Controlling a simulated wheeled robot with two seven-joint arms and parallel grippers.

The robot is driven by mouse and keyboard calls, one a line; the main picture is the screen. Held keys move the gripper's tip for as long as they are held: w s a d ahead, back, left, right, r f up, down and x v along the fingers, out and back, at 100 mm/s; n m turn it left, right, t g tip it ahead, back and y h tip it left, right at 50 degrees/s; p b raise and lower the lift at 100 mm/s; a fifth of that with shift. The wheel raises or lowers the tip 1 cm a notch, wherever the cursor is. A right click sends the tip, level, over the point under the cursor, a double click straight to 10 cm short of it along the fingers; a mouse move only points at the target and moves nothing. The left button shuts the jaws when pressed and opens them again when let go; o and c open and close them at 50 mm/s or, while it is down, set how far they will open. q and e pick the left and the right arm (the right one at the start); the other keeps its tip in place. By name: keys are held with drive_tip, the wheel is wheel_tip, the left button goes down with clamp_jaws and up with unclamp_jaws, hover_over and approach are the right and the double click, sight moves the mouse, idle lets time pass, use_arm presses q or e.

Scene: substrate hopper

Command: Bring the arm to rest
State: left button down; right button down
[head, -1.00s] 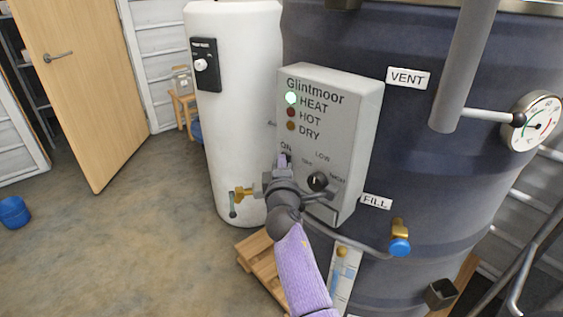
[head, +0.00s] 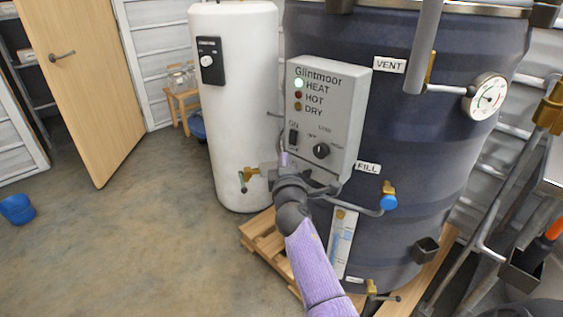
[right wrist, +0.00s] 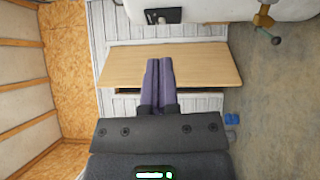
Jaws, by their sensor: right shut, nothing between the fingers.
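My right arm comes in from the bottom of the head view, in a purple sleeve. Its right gripper (head: 284,160) is shut and empty, with the slim purple fingers just below and left of the ON switch (head: 293,137) on the grey Glintmoor control box (head: 340,95). In the picture it overlaps the box's lower left edge; I see no clear contact. In the right wrist view the two purple fingers (right wrist: 159,78) lie together with nothing between them. The HEAT lamp glows green; HOT and DRY look dim. My left gripper is not in view.
The dark tank (head: 430,150) stands behind the box, with a blue-handled FILL valve (head: 388,202) and a dial gauge (head: 486,97). A white cylinder (head: 235,120) with a brass tap (head: 250,174) stands left. A pallet (head: 265,240) lies below.

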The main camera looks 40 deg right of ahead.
drive_tip(key=s+a+f+m+g+y, duration=0.1)
drive_tip(key=s+a+f+g+y, duration=0.15)
drive_tip(key=f, duration=0.75)
drive_tip(key=s+a+f+g+y, duration=0.2)
drive_tip(key=s+a+f+y, duration=0.15)
drive_tip(key=f, duration=0.65)
drive_tip(key=s+a+f+m+g+y, duration=0.1)
drive_tip(key=s+a+f+m+g, duration=0.2)
drive_tip(key=s+f, duration=0.95)
drive_tip(key=s+a+f+m+g, duration=0.1)
drive_tip(key=s+a+f+g, duration=0.1)
drive_tip(key=s, duration=0.9)
drive_tip(key=s+a+f+m+g+y, duration=0.1)
drive_tip(key=s+f+m+g, duration=0.1)
drive_tip(key=s, duration=0.9)
drive_tip(key=s+a+f+m+g+y, duration=0.1)
drive_tip(key=s+f+g, duration=0.3)
drive_tip(key=s, duration=0.7)
drive_tip(key=shift+s+a+f+m+g+p, duration=0.35)
drive_tip(key=shift+a+f+m+p, duration=0.15)
drive_tip(key=shift+a+f, duration=0.25)
